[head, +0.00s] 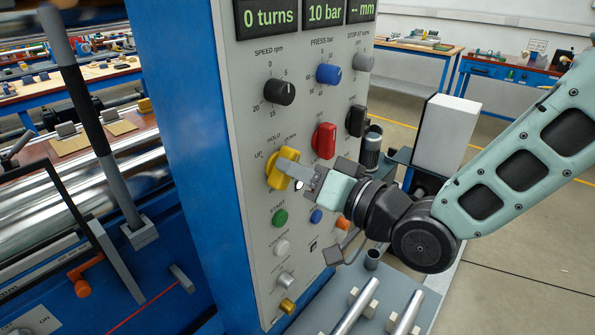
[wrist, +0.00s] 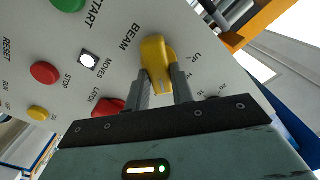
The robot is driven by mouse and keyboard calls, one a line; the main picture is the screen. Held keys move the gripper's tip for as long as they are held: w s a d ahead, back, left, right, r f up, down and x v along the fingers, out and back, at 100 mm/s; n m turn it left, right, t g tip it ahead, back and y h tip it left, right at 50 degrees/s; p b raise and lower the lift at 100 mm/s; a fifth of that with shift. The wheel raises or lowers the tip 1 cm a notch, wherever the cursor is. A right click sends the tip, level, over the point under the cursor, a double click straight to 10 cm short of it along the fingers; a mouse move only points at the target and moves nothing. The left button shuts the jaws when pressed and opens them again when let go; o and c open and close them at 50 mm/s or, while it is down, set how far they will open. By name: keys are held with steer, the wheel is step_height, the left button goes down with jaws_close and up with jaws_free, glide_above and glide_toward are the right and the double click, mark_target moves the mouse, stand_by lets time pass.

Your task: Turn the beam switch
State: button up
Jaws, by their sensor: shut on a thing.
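The beam switch is a yellow rotary knob (head: 275,173) on the grey face of the control cabinet, with UP, HOLD and DOWN marks around it in the head view. In the wrist view the yellow knob (wrist: 154,55) sits beside the word BEAM. My gripper (head: 292,176) is shut on the knob's yellow grip. In the wrist view one finger lies on each side of it (wrist: 161,88). The fingers hide part of the knob, and I cannot tell for sure which mark it points to.
On the same panel, a red knob (head: 324,140) is right of the switch and a green button (head: 280,217) below. Black (head: 279,92) and blue (head: 328,74) knobs are above. Steel bars (head: 355,307) lie below my arm. Open floor lies to the right.

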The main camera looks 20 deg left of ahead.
steer(key=shift+m, duration=0.9)
steer(key=o, duration=1)
steer(key=shift+d, duration=0.1)
